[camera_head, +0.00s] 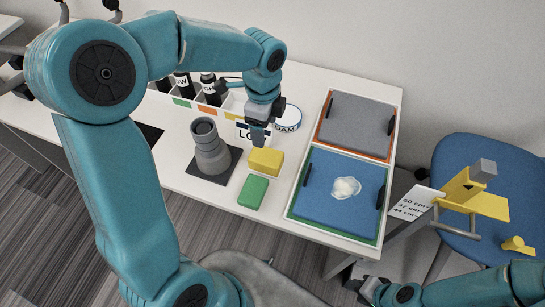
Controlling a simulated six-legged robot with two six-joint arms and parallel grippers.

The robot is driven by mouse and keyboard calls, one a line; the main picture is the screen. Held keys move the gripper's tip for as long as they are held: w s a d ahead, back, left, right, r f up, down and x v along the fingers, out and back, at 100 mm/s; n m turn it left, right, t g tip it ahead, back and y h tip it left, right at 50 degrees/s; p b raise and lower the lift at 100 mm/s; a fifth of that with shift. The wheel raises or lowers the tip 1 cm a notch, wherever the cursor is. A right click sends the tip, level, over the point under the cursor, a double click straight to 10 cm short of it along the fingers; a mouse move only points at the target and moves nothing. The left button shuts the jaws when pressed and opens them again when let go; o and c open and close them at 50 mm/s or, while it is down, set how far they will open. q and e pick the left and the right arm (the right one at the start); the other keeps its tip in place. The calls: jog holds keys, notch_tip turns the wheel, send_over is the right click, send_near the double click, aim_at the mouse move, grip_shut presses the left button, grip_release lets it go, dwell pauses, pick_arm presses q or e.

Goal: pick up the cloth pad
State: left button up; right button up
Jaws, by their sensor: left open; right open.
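Two small soft-looking pads lie on the white table: a yellow pad (265,161) and, nearer the front, a green pad (253,191). I cannot tell from their look which is the cloth pad. My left gripper (258,138) points down just above and behind the yellow pad. It is open, with nothing seen between its fingers; whether it touches the pad is unclear. My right gripper (368,289) is low at the bottom edge, off the table's front, open and partly cut off.
A grey stand (209,150) is left of the pads. Behind are a labelled box with dark bottles (210,85) and a round tub (287,118). At right, trays hold a grey mat (357,124) and a blue mat (325,190) with a white clump (346,187). A blue chair (480,150) stands beyond.

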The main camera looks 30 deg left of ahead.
aim_at(264, 154)
pick_arm(q)
jog(key=f, duration=0.9)
jog(key=shift+s+a+f, duration=0.1)
jog(key=shift+s, duration=0.2)
jog(key=shift+s+f, duration=0.2)
jog(key=shift+f, duration=0.3)
jog(key=f, duration=0.5)
jog(key=shift+w, duration=0.25)
jog(key=shift+f, duration=0.1)
jog(key=c, duration=0.7)
